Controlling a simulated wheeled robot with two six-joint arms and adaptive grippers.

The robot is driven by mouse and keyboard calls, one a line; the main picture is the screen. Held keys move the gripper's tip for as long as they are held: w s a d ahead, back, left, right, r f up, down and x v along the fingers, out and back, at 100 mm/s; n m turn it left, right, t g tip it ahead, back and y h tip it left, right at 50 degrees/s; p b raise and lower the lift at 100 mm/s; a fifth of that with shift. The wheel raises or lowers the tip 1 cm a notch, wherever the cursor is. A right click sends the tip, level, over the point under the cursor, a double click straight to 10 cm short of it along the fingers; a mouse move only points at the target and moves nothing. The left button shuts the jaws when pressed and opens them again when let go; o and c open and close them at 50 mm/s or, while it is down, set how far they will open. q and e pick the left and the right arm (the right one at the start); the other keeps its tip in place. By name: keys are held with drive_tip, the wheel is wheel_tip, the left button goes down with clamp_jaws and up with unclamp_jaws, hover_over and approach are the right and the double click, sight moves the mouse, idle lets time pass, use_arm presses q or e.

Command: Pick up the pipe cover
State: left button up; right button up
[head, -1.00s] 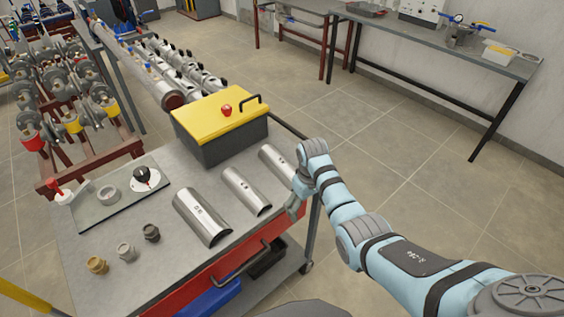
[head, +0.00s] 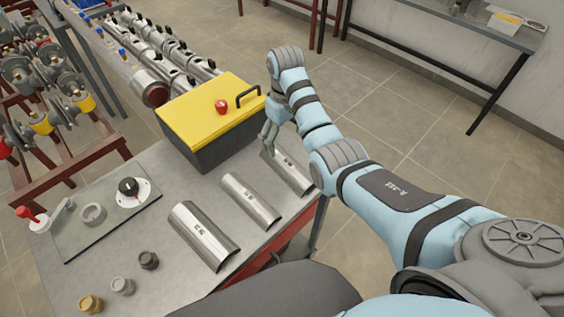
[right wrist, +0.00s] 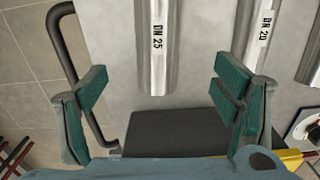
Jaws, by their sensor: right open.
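Three silver half-round pipe covers lie on the grey cart top: a wide one (head: 203,237), a middle one (head: 250,201) and a right-hand one (head: 288,170). My right gripper (head: 267,147) is open and empty at the far end of the right-hand cover, beside the toolbox. In the right wrist view my right gripper (right wrist: 164,108) has its fingers spread wide, with the cover marked DN 25 (right wrist: 156,75) ahead between them. Whether the fingers are above the cover's height is unclear. My left gripper is not in view.
A black toolbox with a yellow lid (head: 208,112) stands close to my right gripper; its dark side (right wrist: 180,130) shows between the fingers. A glass plate with parts (head: 75,240) and several small fittings (head: 122,286) lie at left. A dark cart rail (right wrist: 80,75) runs along the edge.

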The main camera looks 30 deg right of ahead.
hover_over(288, 163)
drive_tip(key=s, duration=0.1)
drive_tip(key=f, duration=0.4)
drive_tip(key=shift+d+f, duration=0.2)
drive_tip(key=shift+f, duration=0.1)
drive_tip(key=f+b, duration=0.1)
drive_tip(key=f, duration=0.2)
drive_tip(key=w+f+b, duration=0.1)
drive_tip(key=f, duration=0.2)
drive_tip(key=shift+w+a, duration=0.15)
drive_tip(key=shift+w, duration=0.05)
drive_tip(key=shift+s+r, duration=0.1)
drive_tip(key=shift+r, duration=0.05)
drive_tip(key=shift+s+r, duration=0.1)
drive_tip(key=shift+s, duration=0.05)
drive_tip(key=c, duration=0.5)
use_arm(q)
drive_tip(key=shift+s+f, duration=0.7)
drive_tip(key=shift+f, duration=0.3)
use_arm(e)
drive_tip(key=c, duration=0.7)
